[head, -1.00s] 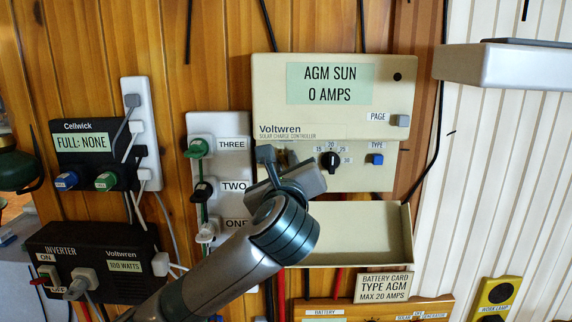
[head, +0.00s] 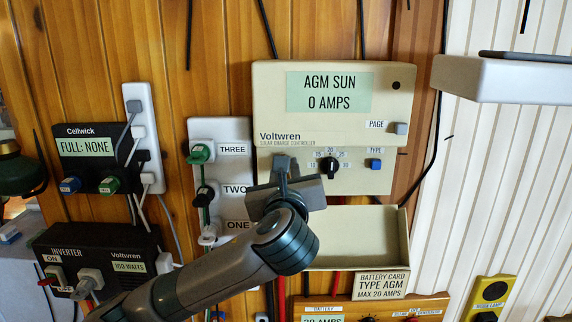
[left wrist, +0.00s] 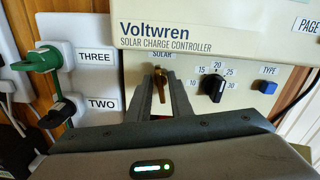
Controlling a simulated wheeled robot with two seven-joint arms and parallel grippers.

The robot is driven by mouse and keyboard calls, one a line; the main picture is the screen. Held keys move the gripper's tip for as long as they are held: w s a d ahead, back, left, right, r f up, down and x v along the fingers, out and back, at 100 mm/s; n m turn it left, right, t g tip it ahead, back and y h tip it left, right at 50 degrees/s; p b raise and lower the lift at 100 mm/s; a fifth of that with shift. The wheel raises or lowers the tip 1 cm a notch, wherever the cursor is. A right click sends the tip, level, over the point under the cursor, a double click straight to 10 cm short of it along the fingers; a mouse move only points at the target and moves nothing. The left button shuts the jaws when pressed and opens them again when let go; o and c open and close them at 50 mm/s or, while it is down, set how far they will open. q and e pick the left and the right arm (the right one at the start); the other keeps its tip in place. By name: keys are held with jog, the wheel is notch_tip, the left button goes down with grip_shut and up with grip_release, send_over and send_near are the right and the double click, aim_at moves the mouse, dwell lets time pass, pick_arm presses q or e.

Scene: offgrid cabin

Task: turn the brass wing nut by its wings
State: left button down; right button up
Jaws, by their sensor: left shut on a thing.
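The brass wing nut (left wrist: 161,84) shows in the left wrist view as a narrow, upright golden piece under the SOLAR label. It is on the lower panel of the cream Voltwren charge controller (head: 330,130). In the head view my left gripper covers it. My left gripper (head: 284,170) reaches up from below, its fingertips at the panel left of the black dial (head: 330,165). The controller display reads AGM SUN, 0 AMPS. My right gripper is not in view.
A strip with plugs (head: 219,140) marked ONE, TWO and THREE stands close left. A blue TYPE button (head: 375,163) sits right of the dial. An open cream box (head: 365,262) lies below. A pale shelf (head: 500,82) juts out at upper right.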

pick_arm(q)
jog(key=shift+m, duration=0.3)
jog(key=shift+p, duration=0.3)
jog(key=m+p, duration=0.3)
jog(key=p, duration=0.1)
jog(key=shift+d, duration=0.15)
dwell(0.7)
jog(key=shift+m, duration=0.3)
